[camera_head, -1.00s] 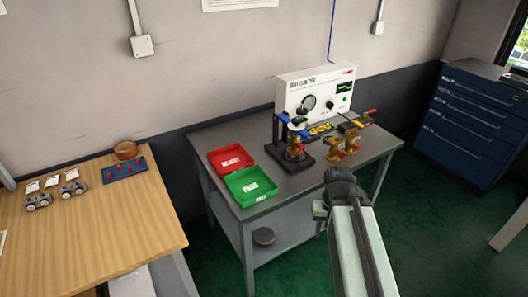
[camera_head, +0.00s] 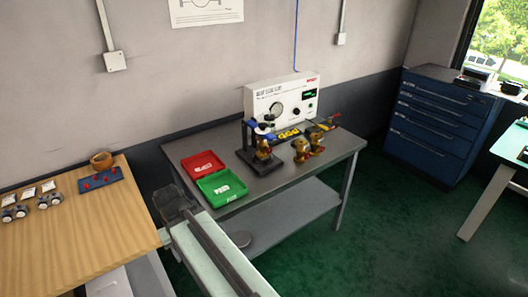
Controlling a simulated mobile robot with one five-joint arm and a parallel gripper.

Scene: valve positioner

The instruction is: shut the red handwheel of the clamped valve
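The clamped valve (camera_head: 263,150) is a small brass body standing in a black stand (camera_head: 250,160) on the grey metal bench. A blue part sits above it, and a little red shows low on its front. I cannot make out the handwheel's shape or how far it is turned. My gripper (camera_head: 175,203) is at the end of my pale arm, left of the bench near the wooden table's right edge. It is well apart from the valve. It looks blurred and partly see-through, and its fingers cannot be told apart.
Two loose brass valves (camera_head: 301,150) (camera_head: 316,142) stand right of the stand. A white test unit (camera_head: 283,102) is behind. A red tray (camera_head: 202,166) and a green tray (camera_head: 220,187) lie on the bench's left. Green floor is open to the right.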

